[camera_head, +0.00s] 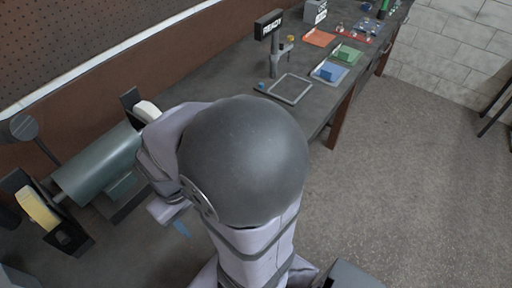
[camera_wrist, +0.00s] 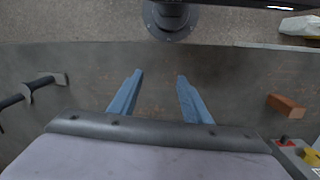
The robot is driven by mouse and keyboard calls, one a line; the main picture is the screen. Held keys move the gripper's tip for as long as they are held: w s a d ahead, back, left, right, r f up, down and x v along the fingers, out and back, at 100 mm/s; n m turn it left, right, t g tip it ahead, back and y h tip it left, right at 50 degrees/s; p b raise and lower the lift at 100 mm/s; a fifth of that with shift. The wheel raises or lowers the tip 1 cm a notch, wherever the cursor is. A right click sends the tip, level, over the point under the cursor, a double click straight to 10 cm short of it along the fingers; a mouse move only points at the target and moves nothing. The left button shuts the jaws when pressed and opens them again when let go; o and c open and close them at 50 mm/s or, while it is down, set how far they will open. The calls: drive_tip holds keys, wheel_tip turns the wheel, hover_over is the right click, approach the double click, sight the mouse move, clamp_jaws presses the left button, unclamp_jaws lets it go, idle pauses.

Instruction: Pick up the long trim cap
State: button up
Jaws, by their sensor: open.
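My gripper (camera_wrist: 160,76) has two blue fingers, spread apart with nothing between them, above the dark bench top in the wrist view. In the head view my own arm covers most of the gripper, and only a bit of blue finger (camera_head: 181,229) shows beside the grinder. I cannot pick out the long trim cap for certain in either view. Small coloured parts lie far along the bench in the head view, including a blue piece in a blue tray (camera_head: 329,72) and a green piece in a green tray (camera_head: 347,53). They are too small to identify.
A bench grinder (camera_head: 100,167) stands at left in the head view. The wrist view shows a dark tool (camera_wrist: 32,90) at left and a brown block (camera_wrist: 286,107) at right.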

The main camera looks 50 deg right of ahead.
drive_tip(key=w+a+r+n+p, duration=0.2)
drive_tip(key=a+r+p, duration=0.1)
drive_tip(key=a+r, duration=0.1)
drive_tip(key=w+d+f+n+t+h+b, duration=0.1)
drive_tip(key=w+d+f+n+b, duration=0.2)
drive_tip(key=d, duration=0.5)
drive_tip(key=w+d+f+n+b, duration=0.2)
drive_tip(key=w+d+n, duration=0.2)
drive_tip(key=d, duration=0.3)
drive_tip(key=s+d+f+n+b, duration=0.1)
drive_tip(key=d+n, duration=0.2)
drive_tip(key=d, duration=0.4)
drive_tip(key=s+d+f+n+h+b, duration=0.1)
drive_tip(key=d+f+n+b, duration=0.1)
drive_tip(key=d, duration=0.5)
drive_tip(key=s+d+f+n+b, duration=0.1)
drive_tip(key=d+n, duration=0.4)
drive_tip(key=d, duration=0.1)
drive_tip(key=shift+s+d+f+h+b, duration=0.15)
drive_tip(key=shift+s+d+h+b, duration=0.15)
drive_tip(key=shift+d+h+b, duration=0.1)
drive_tip(key=shift+s+p+x, duration=0.2)
drive_tip(key=shift+p+x, duration=0.85)
drive_tip(key=shift+x, duration=2.6)
drive_tip(key=shift+d, duration=0.15)
drive_tip(key=c, duration=1.1)
drive_tip(key=shift+o, duration=0.2)
